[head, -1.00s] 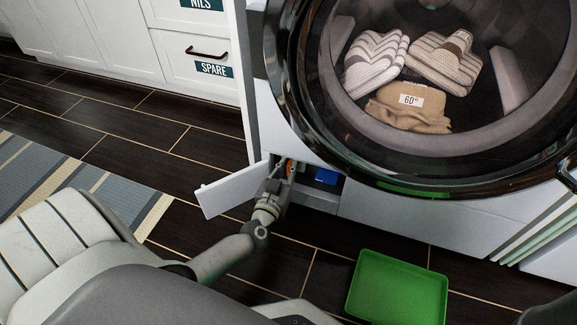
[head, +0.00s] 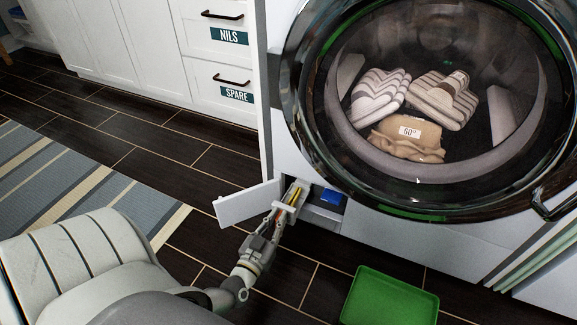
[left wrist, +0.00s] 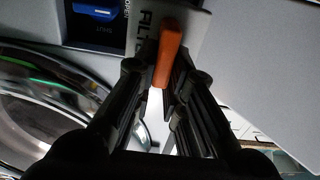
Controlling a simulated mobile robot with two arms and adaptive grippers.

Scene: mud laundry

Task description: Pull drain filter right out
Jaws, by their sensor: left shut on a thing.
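My left gripper (head: 273,222) is shut on the orange handle of the drain filter (head: 295,194), in front of the open hatch at the washer's lower left. The filter's pale body with a yellow strip shows between the gripper and the hatch opening. Whether its far end is still inside I cannot tell. In the left wrist view the orange handle (left wrist: 168,52) stands between the dark fingers, in front of a pale lettered plate. A blue part (head: 331,197) sits in the opening to the right of the filter. My right gripper is out of view.
The white hatch flap (head: 250,203) hangs open to the left of the filter. A green tray (head: 390,297) lies on the dark floor to the right of my arm. The washer's round door (head: 420,215) overhangs above. A striped rug (head: 110,185) lies at left.

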